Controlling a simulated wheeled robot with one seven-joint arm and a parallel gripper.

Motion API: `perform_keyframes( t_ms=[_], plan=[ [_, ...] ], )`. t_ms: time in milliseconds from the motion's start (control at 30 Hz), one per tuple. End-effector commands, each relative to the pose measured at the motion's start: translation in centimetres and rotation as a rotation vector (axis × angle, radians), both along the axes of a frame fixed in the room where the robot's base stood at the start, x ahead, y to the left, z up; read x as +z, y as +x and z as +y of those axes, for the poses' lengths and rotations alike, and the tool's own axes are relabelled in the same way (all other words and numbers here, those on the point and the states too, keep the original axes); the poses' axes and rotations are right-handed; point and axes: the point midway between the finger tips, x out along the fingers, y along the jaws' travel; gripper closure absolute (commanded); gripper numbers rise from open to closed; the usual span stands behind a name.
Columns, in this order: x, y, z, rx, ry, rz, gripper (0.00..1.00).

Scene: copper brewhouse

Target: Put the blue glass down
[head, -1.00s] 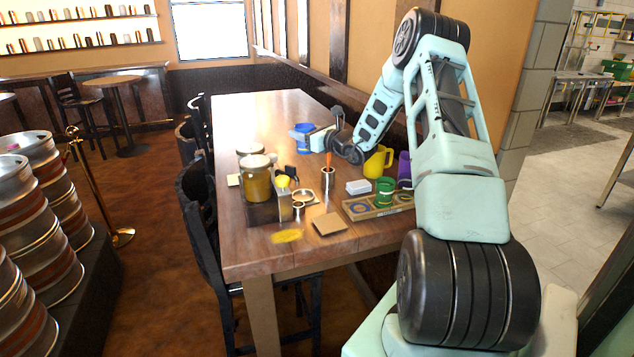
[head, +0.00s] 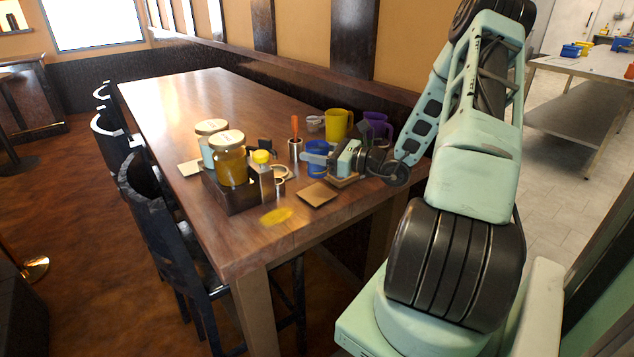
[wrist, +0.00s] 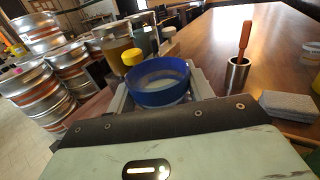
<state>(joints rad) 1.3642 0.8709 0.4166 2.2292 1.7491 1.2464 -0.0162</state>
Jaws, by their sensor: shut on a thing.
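The blue glass (head: 317,171) is between the fingers of my gripper (head: 316,159), which is shut on it. In the wrist view the blue glass (wrist: 160,94) looks upright, with its open rim toward me and a pale inside. It is over the near right part of the table (head: 190,100); I cannot tell whether its base touches anything. A wooden board (head: 345,183) shows only as an edge below my gripper, and the rest is hidden.
A metal cup with an orange-handled tool (head: 295,146) stands close to the glass. A yellow mug (head: 338,124) and purple mug (head: 376,130) stand behind. A caddy with jars (head: 232,195) is left. A square coaster (head: 317,194) lies in front.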

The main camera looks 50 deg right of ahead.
Motion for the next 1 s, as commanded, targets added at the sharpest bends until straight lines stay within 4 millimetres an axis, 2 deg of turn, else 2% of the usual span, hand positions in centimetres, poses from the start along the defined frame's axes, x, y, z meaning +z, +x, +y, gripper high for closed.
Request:
perform_keyframes(
  t_ms=[33, 100, 267, 500, 900, 933, 1000],
  plan=[
    [-1.1, 0.0, 0.0, 0.0, 0.004, 0.0, 0.83],
    [-1.9, 0.0, 0.0, 0.0, 0.002, -0.001, 0.83],
    [-2.9, 0.1, 0.0, 0.0, 0.002, -0.002, 0.83],
    [-6.1, 0.1, 0.0, 0.0, 0.001, -0.001, 0.83],
    [-6.6, 0.1, 0.0, 0.0, -0.001, -0.001, 0.83],
    [-6.6, 0.1, 0.0, 0.0, -0.001, 0.0, 0.43],
    [-6.5, 0.1, 0.0, 0.0, -0.001, 0.0, 0.27]
  ],
)
